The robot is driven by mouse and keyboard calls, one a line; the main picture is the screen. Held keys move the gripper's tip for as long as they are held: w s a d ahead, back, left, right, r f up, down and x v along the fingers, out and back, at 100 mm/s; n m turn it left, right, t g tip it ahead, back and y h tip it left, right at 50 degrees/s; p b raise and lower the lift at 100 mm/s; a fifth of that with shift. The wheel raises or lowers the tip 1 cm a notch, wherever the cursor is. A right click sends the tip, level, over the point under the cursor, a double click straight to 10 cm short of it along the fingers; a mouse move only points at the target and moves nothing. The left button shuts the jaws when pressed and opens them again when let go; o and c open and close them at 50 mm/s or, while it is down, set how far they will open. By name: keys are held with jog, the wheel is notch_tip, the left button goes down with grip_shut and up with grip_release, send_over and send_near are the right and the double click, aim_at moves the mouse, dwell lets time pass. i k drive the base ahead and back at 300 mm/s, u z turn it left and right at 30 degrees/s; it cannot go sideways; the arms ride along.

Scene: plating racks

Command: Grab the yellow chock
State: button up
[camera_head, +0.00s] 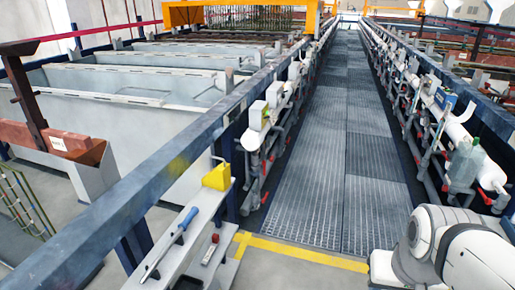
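The yellow chock (217,178) sits at the far end of a narrow grey ledge (199,222), left of the walkway. It is wedge-like, and a thin handle or loop rises from its top. My gripper is out of the picture. Only white links of my arm show at the lower right, well apart from the chock.
A tool with a blue handle (185,220) lies on the same ledge. A small red and grey item (211,248) lies on a lower step. A dark blue rail (190,153) passes left of the chock. The grated walkway (335,170) is clear, with pipes along both sides.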

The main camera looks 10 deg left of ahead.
aim_at(218, 178)
jog(key=u, duration=0.45)
jog(key=i, duration=1.7)
jog(key=u, duration=0.6)
jog(key=k, duration=0.75)
jog(key=u, duration=0.2)
jog(key=i, duration=0.9)
jog(key=z, duration=0.1)
